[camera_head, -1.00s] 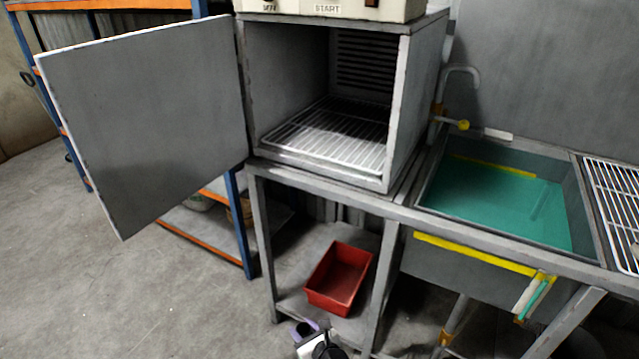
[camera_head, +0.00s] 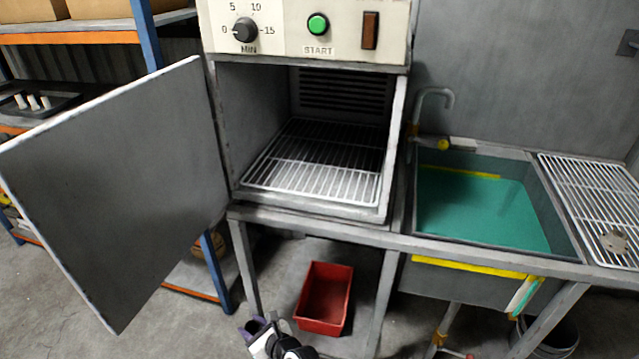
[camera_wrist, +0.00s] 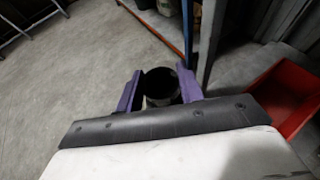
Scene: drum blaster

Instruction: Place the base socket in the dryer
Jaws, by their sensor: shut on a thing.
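The dryer is a grey metal box (camera_head: 224,130) on a bench, its door (camera_head: 110,185) swung wide open to the left. Inside it lies an empty wire rack (camera_head: 318,165). My gripper (camera_head: 256,328) is low in front of the bench, below and outside the dryer, at the bottom of the head view. In the wrist view my gripper (camera_wrist: 160,90) has its two purple fingers shut on a dark, hollow, round piece, the base socket (camera_wrist: 159,82). Its lower part is hidden by the gripper body. In the head view the held piece is barely visible.
A control panel (camera_head: 290,28) with dial and green button sits above the dryer opening. A sink (camera_head: 480,210) of green water and a draining rack (camera_head: 590,195) holding a small round part stand right. A red bin (camera_head: 325,298) sits under the bench. Shelving stands behind the door.

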